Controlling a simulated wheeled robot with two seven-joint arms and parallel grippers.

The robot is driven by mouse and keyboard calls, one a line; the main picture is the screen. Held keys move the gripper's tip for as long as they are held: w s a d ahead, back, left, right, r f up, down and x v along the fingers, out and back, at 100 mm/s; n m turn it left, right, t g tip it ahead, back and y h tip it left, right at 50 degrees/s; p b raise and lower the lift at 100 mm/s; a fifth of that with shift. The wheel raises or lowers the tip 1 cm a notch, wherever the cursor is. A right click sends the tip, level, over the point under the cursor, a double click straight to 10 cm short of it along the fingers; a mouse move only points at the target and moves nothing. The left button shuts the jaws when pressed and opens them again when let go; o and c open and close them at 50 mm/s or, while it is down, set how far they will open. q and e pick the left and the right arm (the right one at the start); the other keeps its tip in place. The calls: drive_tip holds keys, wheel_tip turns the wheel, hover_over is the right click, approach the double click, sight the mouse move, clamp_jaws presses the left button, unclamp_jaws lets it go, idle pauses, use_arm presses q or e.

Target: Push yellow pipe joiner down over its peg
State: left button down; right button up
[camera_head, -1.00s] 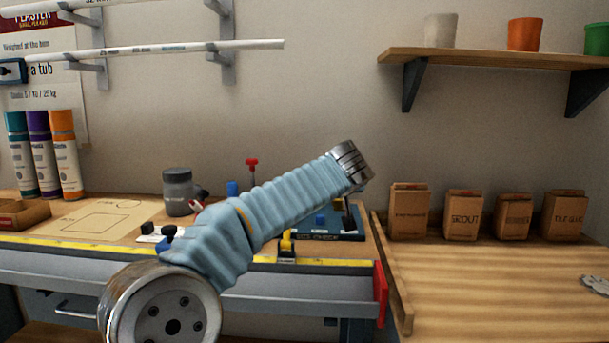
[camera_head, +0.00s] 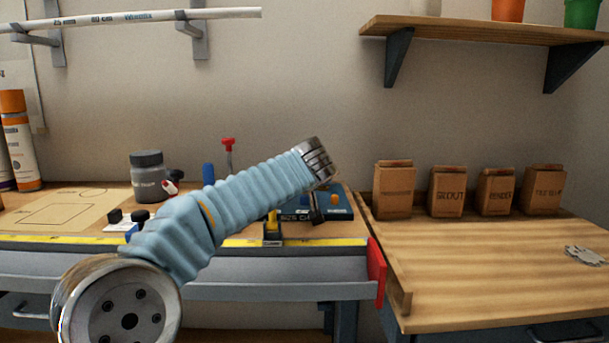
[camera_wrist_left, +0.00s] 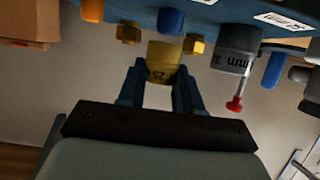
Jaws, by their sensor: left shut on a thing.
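The yellow pipe joiner (camera_wrist_left: 163,62), marked "25", is between the two fingers of my left gripper (camera_wrist_left: 160,88) in the left wrist view. The gripper is shut on it. The joiner's far end is at the blue board (camera_wrist_left: 205,17); its peg is hidden, and I cannot tell how far down the joiner sits. In the head view the blue board (camera_head: 300,213) is partly hidden behind my left arm, and the joiner cannot be made out there. My right gripper is in neither view.
A grey joiner (camera_wrist_left: 234,62) and a red-tipped part (camera_wrist_left: 235,103) are close beside the yellow one. A blue peg (camera_wrist_left: 171,21) and brass fittings (camera_wrist_left: 197,46) are also near. A grey jar (camera_head: 148,178) stands left; cardboard boxes (camera_head: 394,190) stand on the right-hand bench.

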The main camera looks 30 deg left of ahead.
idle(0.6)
use_arm(q)
drive_tip(key=shift+s+d+b, duration=0.15)
drive_tip(key=shift+s+b, duration=0.05)
drive_tip(key=shift+b, duration=0.2)
idle(0.4)
drive_tip(key=shift+b, duration=0.5)
idle(0.6)
drive_tip(key=shift+f, duration=0.15)
drive_tip(key=shift+f+b, duration=0.9)
drive_tip(key=shift+b, duration=0.3)
